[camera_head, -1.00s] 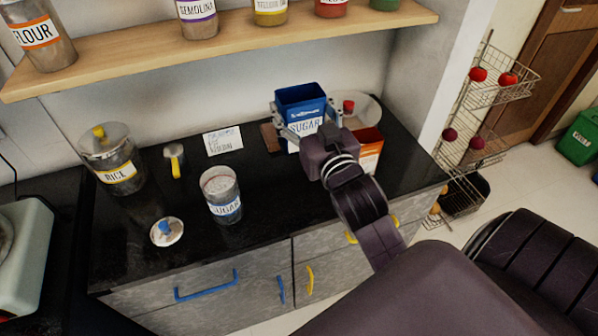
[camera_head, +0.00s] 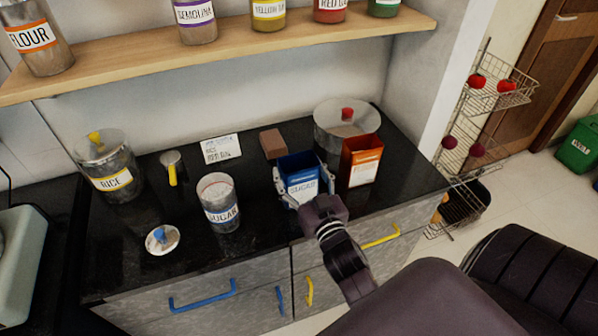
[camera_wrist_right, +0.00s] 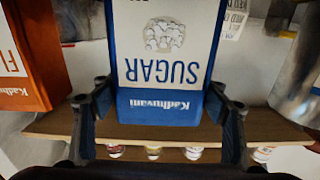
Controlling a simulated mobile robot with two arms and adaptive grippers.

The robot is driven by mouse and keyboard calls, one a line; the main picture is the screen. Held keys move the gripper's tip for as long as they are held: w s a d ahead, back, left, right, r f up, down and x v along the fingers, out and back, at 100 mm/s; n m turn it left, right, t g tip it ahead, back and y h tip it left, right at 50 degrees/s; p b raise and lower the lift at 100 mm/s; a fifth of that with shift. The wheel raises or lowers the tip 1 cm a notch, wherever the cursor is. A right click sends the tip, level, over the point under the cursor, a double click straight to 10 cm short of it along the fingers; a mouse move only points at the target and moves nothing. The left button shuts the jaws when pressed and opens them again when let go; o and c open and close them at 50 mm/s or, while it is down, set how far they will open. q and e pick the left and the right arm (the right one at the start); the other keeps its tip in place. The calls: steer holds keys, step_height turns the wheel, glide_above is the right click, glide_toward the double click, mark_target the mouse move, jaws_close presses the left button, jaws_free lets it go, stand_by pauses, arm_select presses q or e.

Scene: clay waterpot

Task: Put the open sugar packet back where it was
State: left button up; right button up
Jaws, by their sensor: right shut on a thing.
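The blue open sugar packet (camera_head: 303,178) is over the front part of the black counter, right of the middle. My right gripper (camera_head: 305,196) is shut on it, one finger at each side. In the right wrist view the packet (camera_wrist_right: 168,60) shows upside down between my two fingers (camera_wrist_right: 165,110), its SUGAR label facing the camera. An orange packet (camera_head: 360,160) stands just right of it on the counter. Whether the sugar packet's base touches the counter is hidden by my gripper. My left gripper is not in view.
A brown block (camera_head: 273,143) lies behind the packet. A shelf (camera_head: 220,50) overhangs the back.

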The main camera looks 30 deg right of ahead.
steer(key=shift+r, duration=0.1)
steer(key=shift+f, duration=0.2)
steer(key=o, duration=1.4)
